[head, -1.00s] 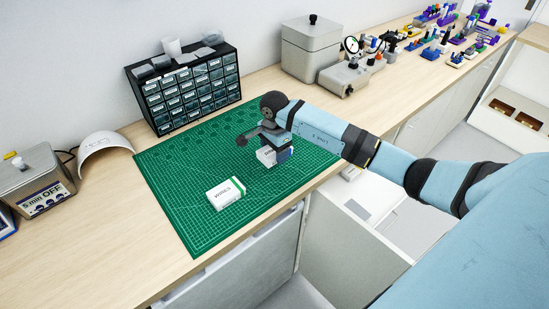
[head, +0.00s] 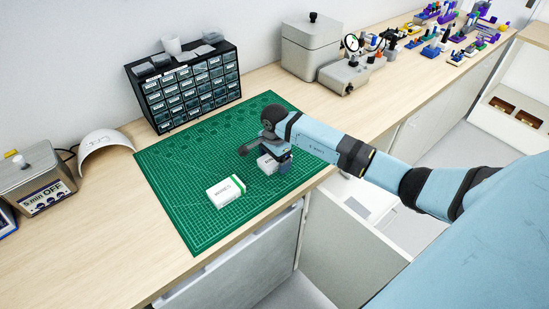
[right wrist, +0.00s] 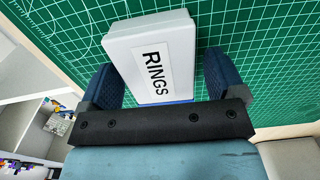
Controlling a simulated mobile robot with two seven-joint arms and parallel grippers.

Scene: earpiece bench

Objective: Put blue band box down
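The blue band box is a white box labelled RINGS (right wrist: 156,70) with a sliver of blue at its near edge in the right wrist view. In the head view the white box (head: 266,164) appears to rest on the green cutting mat (head: 185,188), partly hidden by my gripper. My right gripper (head: 265,158) is low over the mat with a finger on each side of the box. In the right wrist view the fingers (right wrist: 162,82) are apart, with a narrow green gap on the right, and the box sits skewed between them. My left gripper is not in view.
A white box with a green band (head: 226,191) lies on the mat, left of my gripper. A dark drawer cabinet (head: 188,90) stands behind the mat. A timer device (head: 38,178) is at the left, and a grey gauge device (head: 344,76) at the back right. The mat's front-left part is clear.

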